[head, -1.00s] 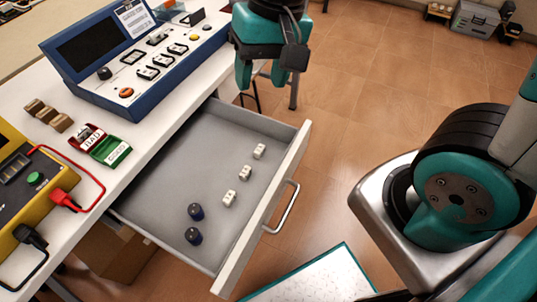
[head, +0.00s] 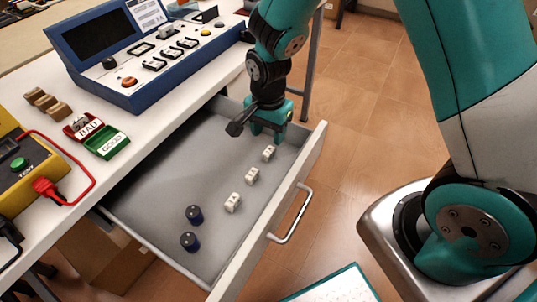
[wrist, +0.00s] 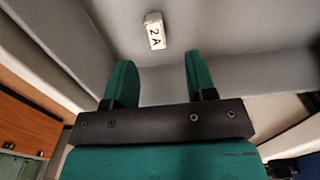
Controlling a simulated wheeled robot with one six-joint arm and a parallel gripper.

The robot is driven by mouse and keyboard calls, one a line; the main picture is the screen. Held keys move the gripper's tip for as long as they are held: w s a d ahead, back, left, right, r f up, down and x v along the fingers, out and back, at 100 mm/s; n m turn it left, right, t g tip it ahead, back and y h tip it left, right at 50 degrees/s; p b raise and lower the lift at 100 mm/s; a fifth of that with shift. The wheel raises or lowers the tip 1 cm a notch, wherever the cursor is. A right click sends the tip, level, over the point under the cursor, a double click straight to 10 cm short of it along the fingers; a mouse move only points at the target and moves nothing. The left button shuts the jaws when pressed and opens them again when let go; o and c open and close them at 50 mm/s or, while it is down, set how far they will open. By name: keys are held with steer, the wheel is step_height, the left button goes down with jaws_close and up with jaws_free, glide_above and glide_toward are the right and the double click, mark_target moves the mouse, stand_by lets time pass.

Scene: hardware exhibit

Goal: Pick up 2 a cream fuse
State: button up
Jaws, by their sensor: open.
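Three cream fuses lie in a row in the open drawer in the head view: a far one (head: 268,153), a middle one (head: 252,175) and a near one (head: 232,203). Their markings are too small to read there. In the wrist view one cream fuse (wrist: 154,31) shows the marking "2 A" and lies beyond the fingertips, roughly between their lines. My gripper (head: 266,129) is over the far end of the drawer, close to the far fuse. In the wrist view my gripper (wrist: 158,72) has its two green fingers apart with nothing between them.
The grey drawer (head: 165,190) also holds two dark blue cylinders (head: 194,214). Its front wall (head: 265,232) has a metal handle. On the white bench are a blue console (head: 130,62), a red BAD tray (head: 84,128), a green GOOD tray (head: 108,146) and a yellow tester (head: 30,170).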

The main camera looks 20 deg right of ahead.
mark_target(269, 151)
steer(key=f, duration=0.5)
steer(key=shift+s+f+b, duration=0.3)
steer(key=shift+f, duration=0.1)
jaws_close()
